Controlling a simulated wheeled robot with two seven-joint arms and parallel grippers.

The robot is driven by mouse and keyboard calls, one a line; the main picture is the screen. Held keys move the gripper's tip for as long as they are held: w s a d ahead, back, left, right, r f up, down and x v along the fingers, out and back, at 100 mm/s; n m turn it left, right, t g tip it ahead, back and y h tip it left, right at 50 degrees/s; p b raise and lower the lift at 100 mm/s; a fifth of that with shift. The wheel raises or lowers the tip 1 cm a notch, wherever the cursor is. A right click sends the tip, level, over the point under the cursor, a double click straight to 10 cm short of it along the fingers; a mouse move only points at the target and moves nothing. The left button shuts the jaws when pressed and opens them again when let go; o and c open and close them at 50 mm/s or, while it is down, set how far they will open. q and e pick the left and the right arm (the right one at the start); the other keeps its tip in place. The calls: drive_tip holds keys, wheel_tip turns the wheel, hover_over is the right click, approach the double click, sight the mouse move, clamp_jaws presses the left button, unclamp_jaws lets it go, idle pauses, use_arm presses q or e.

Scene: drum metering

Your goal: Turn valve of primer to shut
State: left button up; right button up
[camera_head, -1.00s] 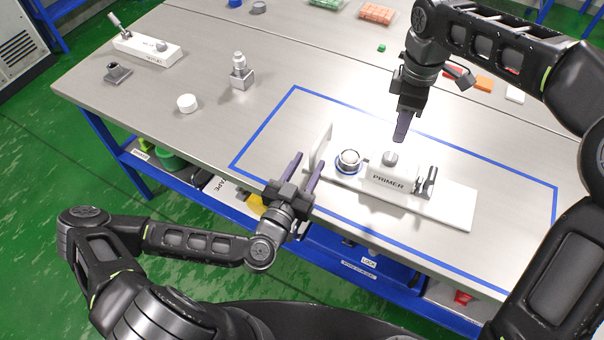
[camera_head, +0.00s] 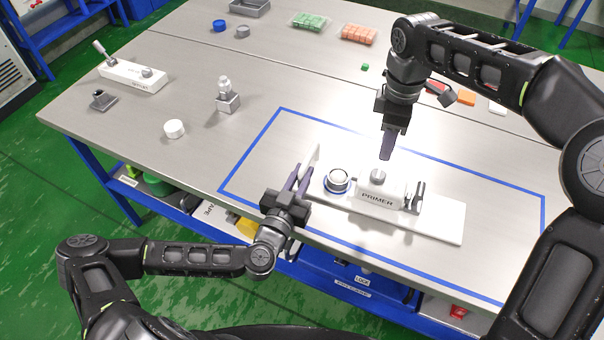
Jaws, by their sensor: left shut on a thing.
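The primer unit (camera_head: 377,198) is a white block labelled PRIMER on a long white base plate (camera_head: 440,222), inside a blue taped outline. A round grey knob (camera_head: 381,174) sits on its top. A silver round fitting (camera_head: 338,180) with a blue ring is left of the block, and a metal lever-like part (camera_head: 415,197) is at its right end. My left gripper (camera_head: 299,172) is shut on the upright white end plate (camera_head: 315,158). My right gripper (camera_head: 386,156) points down just above the knob, apparently apart from it; its fingers are seen edge-on, so their opening is hidden.
A second white valve unit (camera_head: 133,75), a dark fitting (camera_head: 103,100), a white cap (camera_head: 174,129) and a metal fitting (camera_head: 228,97) stand on the left of the table. Green cubes (camera_head: 309,22) and orange cubes (camera_head: 357,34) sit in trays at the back.

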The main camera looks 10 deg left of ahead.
sight(378, 174)
drive_tip(key=shift+o, duration=0.3)
idle(0.9)
drive_tip(key=shift+o, duration=1.4)
drive_tip(key=shift+r+n, duration=0.3)
drive_tip(key=shift+r, duration=0.1)
drive_tip(key=shift+o, duration=0.3)
drive_tip(key=shift+r+n, duration=0.65)
drive_tip(key=shift+n, duration=0.05)
wheel_tip(378, 174, down, 12)
drive_tip(key=shift+f, duration=0.1)
drive_tip(key=shift+c, duration=0.4)
